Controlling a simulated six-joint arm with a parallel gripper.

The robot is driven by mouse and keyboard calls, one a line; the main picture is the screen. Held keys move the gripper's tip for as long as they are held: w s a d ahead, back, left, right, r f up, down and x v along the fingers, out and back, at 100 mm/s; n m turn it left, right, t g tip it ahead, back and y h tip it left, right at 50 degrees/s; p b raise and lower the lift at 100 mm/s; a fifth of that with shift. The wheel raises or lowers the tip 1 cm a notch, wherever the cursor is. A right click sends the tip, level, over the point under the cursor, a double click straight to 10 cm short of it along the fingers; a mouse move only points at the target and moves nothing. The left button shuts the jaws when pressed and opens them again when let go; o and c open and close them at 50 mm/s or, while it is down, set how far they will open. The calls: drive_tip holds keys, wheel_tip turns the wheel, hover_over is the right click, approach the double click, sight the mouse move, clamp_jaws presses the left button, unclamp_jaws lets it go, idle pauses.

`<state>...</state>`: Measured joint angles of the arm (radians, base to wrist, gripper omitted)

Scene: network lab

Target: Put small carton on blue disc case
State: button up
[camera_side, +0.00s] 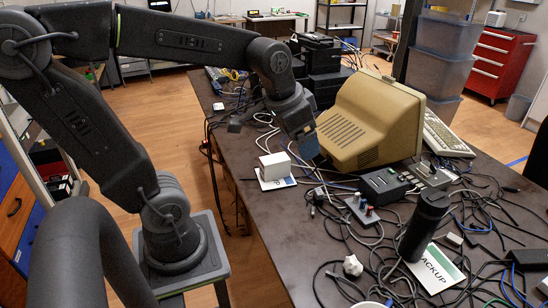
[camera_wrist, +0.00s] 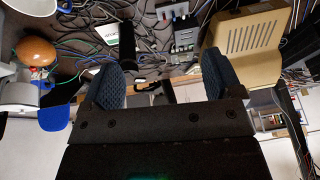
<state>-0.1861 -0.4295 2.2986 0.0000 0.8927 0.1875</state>
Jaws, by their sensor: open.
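The small carton (camera_side: 272,165), a plain white box, stands upright near the table's left edge in the side view. It rests on a thin flat case (camera_side: 287,183) with white and blue-teal parts, apparently the blue disc case; the carton hides most of it. My gripper (camera_side: 307,146) is above and to the right of the carton, apart from it, in front of the beige monitor. In the wrist view my gripper (camera_wrist: 162,82) shows two dark blue textured fingers spread wide with nothing held between them. I cannot make out the carton in the wrist view.
The beige monitor (camera_side: 370,122) stands close to the right of my gripper. A black cylinder (camera_side: 424,225) stands beside a white-and-green case marked BACKUP (camera_side: 437,268). A small power unit (camera_side: 384,186) and many loose cables clutter the table. Bare table shows at the front left.

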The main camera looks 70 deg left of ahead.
drive_tip(key=s+d+t, duration=0.1)
drive_tip(key=s+d, duration=0.4)
drive_tip(key=s, duration=0.2)
drive_tip(key=shift+f+h, duration=0.2)
drive_tip(key=shift+h, duration=0.2)
